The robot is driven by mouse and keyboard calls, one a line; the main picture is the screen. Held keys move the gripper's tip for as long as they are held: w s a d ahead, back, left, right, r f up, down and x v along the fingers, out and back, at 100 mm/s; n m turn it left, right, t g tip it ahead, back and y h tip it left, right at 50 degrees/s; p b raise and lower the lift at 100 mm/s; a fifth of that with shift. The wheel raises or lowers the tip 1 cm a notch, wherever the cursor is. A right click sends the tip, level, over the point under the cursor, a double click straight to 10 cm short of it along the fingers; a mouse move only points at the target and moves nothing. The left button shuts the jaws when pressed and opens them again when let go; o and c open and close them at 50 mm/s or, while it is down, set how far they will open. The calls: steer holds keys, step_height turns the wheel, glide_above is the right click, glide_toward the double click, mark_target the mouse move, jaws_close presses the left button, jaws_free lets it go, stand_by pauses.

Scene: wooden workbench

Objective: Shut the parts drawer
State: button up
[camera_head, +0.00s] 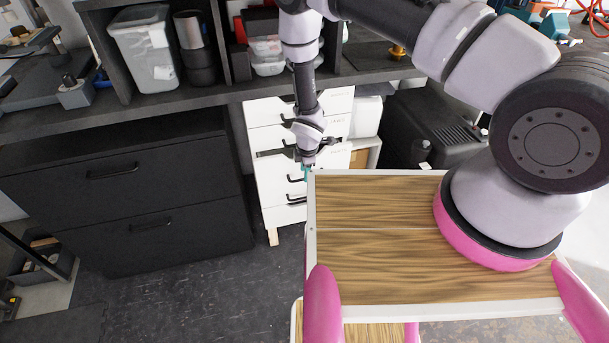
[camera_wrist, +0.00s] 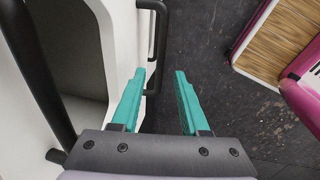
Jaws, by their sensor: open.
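The parts drawer (camera_head: 333,157) is in the white drawer cabinet (camera_head: 265,113) and stands partly pulled out, with a dark gap above its front. In the wrist view its dark inside (camera_wrist: 75,55) shows at left behind a white front edge (camera_wrist: 122,40). A black bar handle (camera_wrist: 162,25) sits on the outside of that front. My gripper (camera_wrist: 159,73) is open, with teal fingers and nothing held. The left finger is close to the drawer front and overlaps the handle's lower end; I cannot tell whether they touch. In the head view my gripper (camera_head: 306,172) is small and partly hidden by my wrist.
Black drawer units (camera_head: 120,200) stand left of the white cabinet. The workbench top (camera_head: 215,97) runs above, with a clear bin (camera_head: 146,50) on its shelf. My wood-topped base is at right front. Dark floor (camera_head: 200,295) is free at left front.

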step_height(320, 180, up, 8)
steer(key=s, duration=0.1)
steer(key=shift+s+d, duration=0.25)
